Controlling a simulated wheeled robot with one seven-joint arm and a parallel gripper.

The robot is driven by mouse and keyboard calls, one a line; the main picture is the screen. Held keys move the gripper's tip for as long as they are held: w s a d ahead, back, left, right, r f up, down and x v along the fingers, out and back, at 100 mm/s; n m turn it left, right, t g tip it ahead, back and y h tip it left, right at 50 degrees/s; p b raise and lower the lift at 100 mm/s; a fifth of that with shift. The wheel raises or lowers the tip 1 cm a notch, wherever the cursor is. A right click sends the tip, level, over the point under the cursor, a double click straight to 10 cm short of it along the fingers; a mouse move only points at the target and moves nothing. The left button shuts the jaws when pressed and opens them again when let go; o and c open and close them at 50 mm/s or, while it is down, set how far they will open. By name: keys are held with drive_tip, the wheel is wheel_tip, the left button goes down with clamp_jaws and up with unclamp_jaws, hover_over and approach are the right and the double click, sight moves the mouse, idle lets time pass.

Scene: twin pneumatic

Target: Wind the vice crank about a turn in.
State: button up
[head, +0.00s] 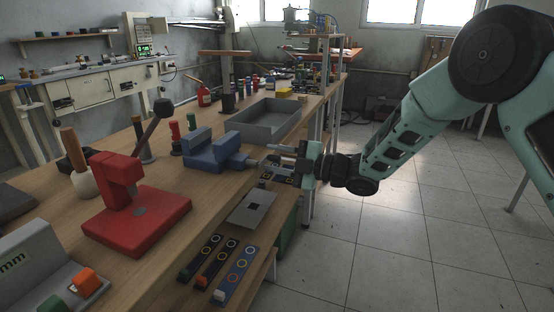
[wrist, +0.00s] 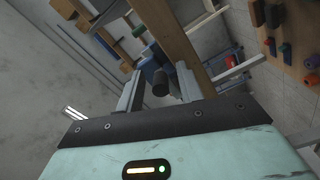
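The blue vice (head: 208,152) sits on the bench near its right edge in the head view. Its screw end (head: 240,161) points right, toward my gripper (head: 268,157). In the wrist view, the blue vice body (wrist: 150,66) is beyond my fingers. A dark round crank handle (wrist: 160,84) lies between the two fingers of my gripper (wrist: 158,92), with a visible gap on each side. My gripper is open and does not appear to touch the handle. The rest of the crank is mostly hidden.
A red press (head: 135,215) with a dark-knobbed lever stands left of the vice. A grey tray (head: 265,121) lies behind it. A grey plate (head: 252,208) and several switch strips (head: 236,274) lie in front. The floor at right is clear.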

clamp_jaws()
drive_tip(key=shift+m, duration=0.3)
